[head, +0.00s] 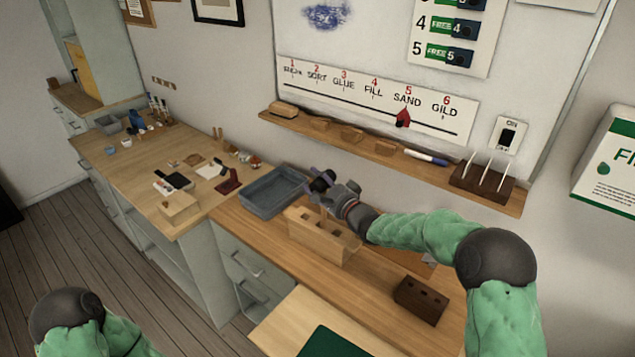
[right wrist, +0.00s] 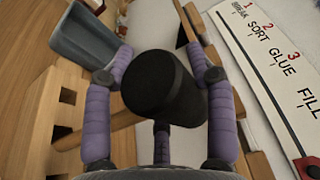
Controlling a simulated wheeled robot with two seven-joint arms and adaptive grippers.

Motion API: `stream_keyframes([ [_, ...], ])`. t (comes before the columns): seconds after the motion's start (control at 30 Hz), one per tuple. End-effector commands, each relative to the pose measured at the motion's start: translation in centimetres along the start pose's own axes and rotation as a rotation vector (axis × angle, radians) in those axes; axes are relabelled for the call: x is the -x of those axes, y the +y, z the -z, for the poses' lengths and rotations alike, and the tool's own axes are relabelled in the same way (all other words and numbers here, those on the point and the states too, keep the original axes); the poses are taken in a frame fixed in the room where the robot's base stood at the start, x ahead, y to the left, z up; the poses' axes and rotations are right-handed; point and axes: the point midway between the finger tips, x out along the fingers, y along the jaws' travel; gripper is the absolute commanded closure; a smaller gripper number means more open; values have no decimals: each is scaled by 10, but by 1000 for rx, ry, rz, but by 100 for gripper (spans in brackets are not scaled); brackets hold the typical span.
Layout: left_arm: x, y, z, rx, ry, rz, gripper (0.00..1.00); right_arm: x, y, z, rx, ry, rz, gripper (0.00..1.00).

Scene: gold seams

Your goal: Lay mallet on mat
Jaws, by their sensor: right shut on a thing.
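The mallet has a thick black head (right wrist: 160,88), which fills the middle of the right wrist view between my two purple-padded fingers. In the head view the dark mallet head (head: 321,183) shows small at the end of my right gripper (head: 328,188). That gripper is shut on the mallet, just above a pale wooden block with openings (head: 318,240). A dark green mat (head: 336,343) lies at the bottom edge of the head view, partly cut off. My left gripper is out of view.
A grey tray (head: 268,207) stands left of the block. A dark brown block with holes (head: 421,299) lies to the right on the bench. A wall ledge (head: 380,153) with several small items runs behind. The left bench (head: 130,168) is cluttered.

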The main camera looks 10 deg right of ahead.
Motion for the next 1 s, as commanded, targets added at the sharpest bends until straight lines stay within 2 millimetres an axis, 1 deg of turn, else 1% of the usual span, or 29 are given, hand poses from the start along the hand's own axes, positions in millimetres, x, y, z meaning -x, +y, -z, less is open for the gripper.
stream_keyframes([
  [0.13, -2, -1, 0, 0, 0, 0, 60, 0, 4, 0, 0, 0, 0, 86],
  [0.17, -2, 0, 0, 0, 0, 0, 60, 0, 5, 0, 0, 0, -1, 36],
  [0.2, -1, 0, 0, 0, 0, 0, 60, 0, 4, 0, 0, 0, -1, 24],
  [0.23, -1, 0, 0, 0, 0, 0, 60, 0, 4, 0, 0, 0, -1, 20],
  [0.57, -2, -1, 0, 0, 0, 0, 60, 0, 4, 0, 0, 0, -1, 20],
  [0.73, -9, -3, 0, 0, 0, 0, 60, 0, 5, 0, 0, 0, 1, 20],
  [0.87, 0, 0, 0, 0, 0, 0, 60, 24, 2, 1, -1, 2, -4, 20],
  [1.0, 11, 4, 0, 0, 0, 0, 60, 52, 4, 0, -2, 3, -4, 20],
])
